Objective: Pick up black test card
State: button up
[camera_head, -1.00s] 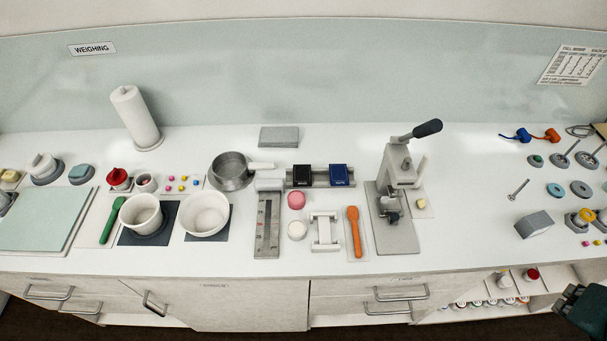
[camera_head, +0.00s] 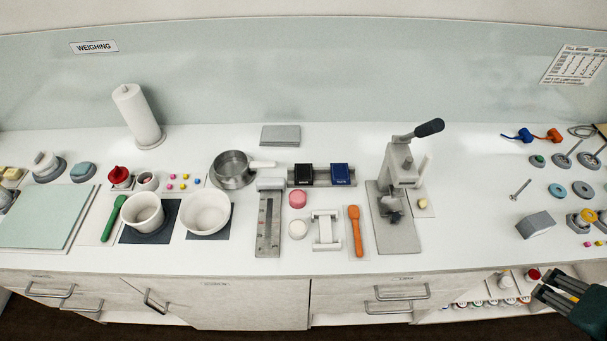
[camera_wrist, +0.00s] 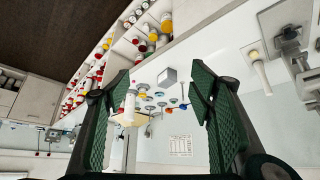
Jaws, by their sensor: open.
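A black card-like block (camera_head: 304,174) stands in a dark grey rack (camera_head: 322,184) at the middle of the bench, left of a blue one (camera_head: 340,174); I take it for the black test card. My gripper (camera_head: 550,283) is at the lower right of the head view, in front of the bench, far to the right of the card. Its fingers are apart and empty. In the wrist view the gripper (camera_wrist: 160,78) has two green ridged pads spread wide with nothing between them. I do not make out the black card in the wrist view.
A grey press with a black lever (camera_head: 400,170) stands right of the rack. A metal pan (camera_head: 232,170) has its handle reaching close to the rack's left side. A pink disc (camera_head: 297,199) and a grey scale strip (camera_head: 269,225) lie in front. Bench behind the rack is mostly clear.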

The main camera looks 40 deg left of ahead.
jog(key=shift+a, duration=0.1)
